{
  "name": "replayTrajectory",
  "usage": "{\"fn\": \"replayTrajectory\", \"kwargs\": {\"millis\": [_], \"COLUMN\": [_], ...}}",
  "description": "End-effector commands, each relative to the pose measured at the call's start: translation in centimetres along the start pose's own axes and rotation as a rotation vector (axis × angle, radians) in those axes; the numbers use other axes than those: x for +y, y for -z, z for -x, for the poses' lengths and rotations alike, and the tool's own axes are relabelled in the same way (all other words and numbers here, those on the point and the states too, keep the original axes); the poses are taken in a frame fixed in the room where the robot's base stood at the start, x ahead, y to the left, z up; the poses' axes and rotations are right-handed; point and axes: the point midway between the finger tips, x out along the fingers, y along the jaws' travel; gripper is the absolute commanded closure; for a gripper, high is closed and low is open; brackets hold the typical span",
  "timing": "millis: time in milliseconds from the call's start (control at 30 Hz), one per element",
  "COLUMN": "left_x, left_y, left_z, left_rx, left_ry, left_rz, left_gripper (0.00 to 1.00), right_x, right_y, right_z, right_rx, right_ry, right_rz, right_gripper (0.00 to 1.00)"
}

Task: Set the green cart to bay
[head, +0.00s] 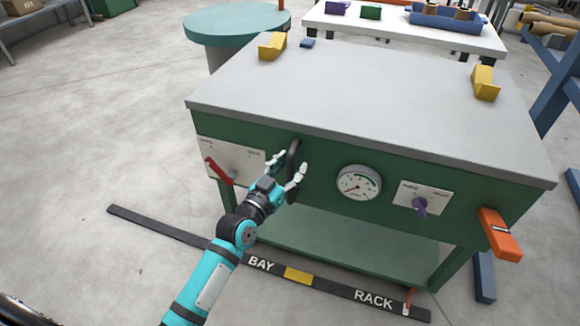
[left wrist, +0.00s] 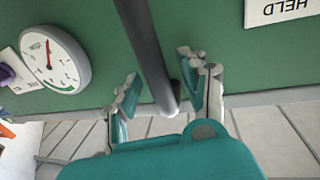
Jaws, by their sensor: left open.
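The green cart (head: 312,160) has a grey top and a low green shelf. A dark bar handle (head: 292,160) is on its front panel; it also shows in the left wrist view (left wrist: 147,50). My left gripper (head: 287,171) is open at this handle. In the left wrist view the bar runs between the two spread fingers (left wrist: 160,80), with gaps showing, so it is not clamped. A dark floor strip (head: 215,245) reads BAY and RACK, with a yellow block between. A small orange pointer (head: 409,298) stands near the RACK end. My right gripper is not in view.
The cart front carries a red lever (head: 219,171), a round gauge (head: 358,183), a purple knob (head: 420,207) and an orange block (head: 499,234). A round green table (head: 238,22) and a white table (head: 400,30) stand behind.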

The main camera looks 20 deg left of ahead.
Motion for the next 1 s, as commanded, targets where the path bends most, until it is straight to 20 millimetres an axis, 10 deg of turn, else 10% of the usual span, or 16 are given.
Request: {"fn": "replayTrajectory", "kwargs": {"millis": [367, 1000], "left_x": [-0.02, 0.0], "left_y": [0.0, -0.2], "left_z": [0.04, 0.15], "left_rx": [0.0, -0.004], "left_ry": [0.0, 0.0], "left_rz": [0.0, 0.0], "left_gripper": [1.0, 1.0], "right_x": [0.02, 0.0], "right_y": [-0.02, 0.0], "right_z": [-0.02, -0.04], "right_rx": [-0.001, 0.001], "right_ry": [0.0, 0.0], "right_rz": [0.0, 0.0], "right_gripper": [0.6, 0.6]}}
